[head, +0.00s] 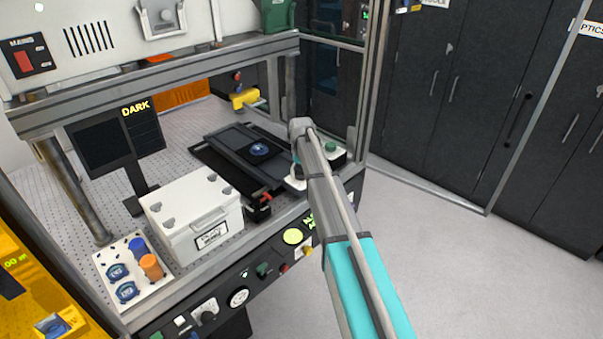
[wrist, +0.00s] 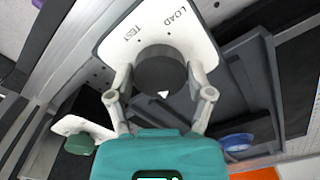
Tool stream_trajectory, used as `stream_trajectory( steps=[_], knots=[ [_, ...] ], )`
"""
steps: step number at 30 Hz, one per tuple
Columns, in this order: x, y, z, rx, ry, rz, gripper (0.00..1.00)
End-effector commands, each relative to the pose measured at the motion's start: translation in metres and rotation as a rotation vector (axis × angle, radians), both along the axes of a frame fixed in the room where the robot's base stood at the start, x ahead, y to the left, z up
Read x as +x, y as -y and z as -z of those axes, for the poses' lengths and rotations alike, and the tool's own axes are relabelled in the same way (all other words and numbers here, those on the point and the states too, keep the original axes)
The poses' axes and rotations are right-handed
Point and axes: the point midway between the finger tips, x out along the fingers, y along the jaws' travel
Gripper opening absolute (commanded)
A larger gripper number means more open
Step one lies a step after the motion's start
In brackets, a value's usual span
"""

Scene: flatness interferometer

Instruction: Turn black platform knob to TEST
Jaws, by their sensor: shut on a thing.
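The black platform knob (wrist: 160,72) stands on a white plate (wrist: 112,45) in the wrist view. The plate carries the words TEST (wrist: 133,33) and LOAD (wrist: 181,15) beyond the knob. My gripper (wrist: 162,80) has one finger on each side of the knob and is shut on it. A white triangular mark (wrist: 163,95) shows on the knob's near side, away from both words; which setting it stands for I cannot tell. In the head view my arm hides the knob, and only an edge of the white plate (head: 295,184) shows.
A green knob (wrist: 80,145) on its own white plate is close to my left finger in the wrist view. The dark platform (head: 224,150) carries a blue disc (head: 259,149). A white case (head: 185,222) and a parts tray (head: 150,288) stand left. The monitor (head: 136,107) reads DARK.

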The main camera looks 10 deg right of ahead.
Motion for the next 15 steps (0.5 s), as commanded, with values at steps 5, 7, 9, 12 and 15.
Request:
stream_trajectory(
  steps=[5,7,9,12,15],
  knots=[
    [0.0019,-0.0012,-0.0002,0.001,0.004,0.168,0.2],
    [0.002,-0.0013,-0.0002,0.001,0.003,0.234,0.2],
    [0.002,-0.0014,-0.0002,0.002,0.003,0.3,0.2],
    [0.0021,-0.0015,-0.0002,0.002,0.004,0.395,0.2],
    [0.0022,-0.0017,-0.0002,0.002,0.004,0.49,0.2]
  ],
)
